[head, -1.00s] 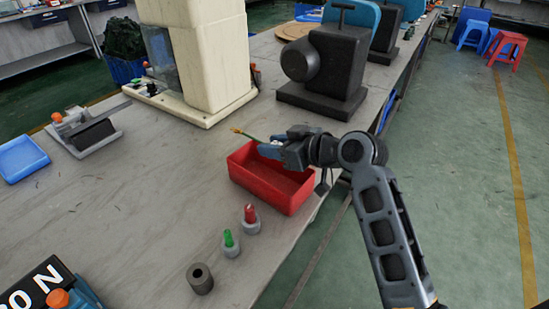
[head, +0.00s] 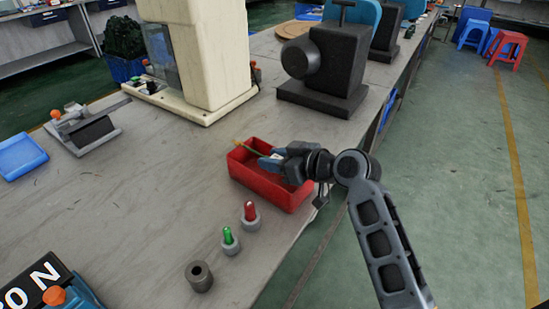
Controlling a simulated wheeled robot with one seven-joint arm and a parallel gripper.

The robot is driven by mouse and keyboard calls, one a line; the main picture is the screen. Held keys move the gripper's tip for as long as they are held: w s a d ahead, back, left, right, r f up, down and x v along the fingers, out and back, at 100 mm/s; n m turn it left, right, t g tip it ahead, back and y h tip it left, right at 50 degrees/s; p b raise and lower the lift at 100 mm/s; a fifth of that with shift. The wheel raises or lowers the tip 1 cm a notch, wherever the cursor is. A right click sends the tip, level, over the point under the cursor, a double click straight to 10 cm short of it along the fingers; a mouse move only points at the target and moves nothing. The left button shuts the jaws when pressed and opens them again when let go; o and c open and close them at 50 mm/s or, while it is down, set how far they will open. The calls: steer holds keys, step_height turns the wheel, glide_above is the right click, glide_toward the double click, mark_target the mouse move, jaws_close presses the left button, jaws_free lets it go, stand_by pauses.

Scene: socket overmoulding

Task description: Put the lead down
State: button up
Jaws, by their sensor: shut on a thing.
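My gripper (head: 268,159) is over the red bin (head: 270,196), low at its far part. It is shut on the lead (head: 250,149), a thin green-yellow piece that points out to the left from the fingertips. The lead's left end is close to the bin's far left rim; I cannot tell whether it touches. The red bin stands open on the bench near its right edge. My gripper and wrist hide part of the bin's inside and its right wall.
Red (head: 250,215) and green (head: 229,238) plugs in grey holders and a dark cylinder (head: 199,276) stand in front of the bin. A cream machine (head: 205,60) and a black machine (head: 325,70) stand behind.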

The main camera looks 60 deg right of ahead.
steer(key=o, duration=1.1)
steer(key=shift+r+p, duration=0.5)
steer(key=d+v, duration=0.1)
steer(key=v, duration=1.1)
steer(key=shift+m+g+h, duration=0.4)
steer(key=shift+m+h, duration=0.1)
steer(key=shift+m, duration=0.3)
steer(key=a+f, duration=0.1)
steer(key=a, duration=0.1)
steer(key=s+a+f, duration=0.1)
steer(key=a+f, duration=0.1)
steer(key=s+a+f, duration=0.1)
steer(key=a, duration=0.1)
steer(key=shift+s+f+b, duration=0.1)
steer(key=shift+f+b, duration=0.2)
steer(key=shift+f, duration=0.1)
steer(key=s+a+r, duration=0.1)
steer(key=s+a, duration=0.4)
steer(key=s+a+r+n+t+y, duration=0.1)
steer(key=s+a, duration=0.4)
steer(key=s, duration=0.1)
steer(key=s+a+r+n+t, duration=0.1)
steer(key=s+a, duration=0.4)
steer(key=shift+s+a+r+y, duration=0.2)
steer(key=shift+s+y, duration=0.2)
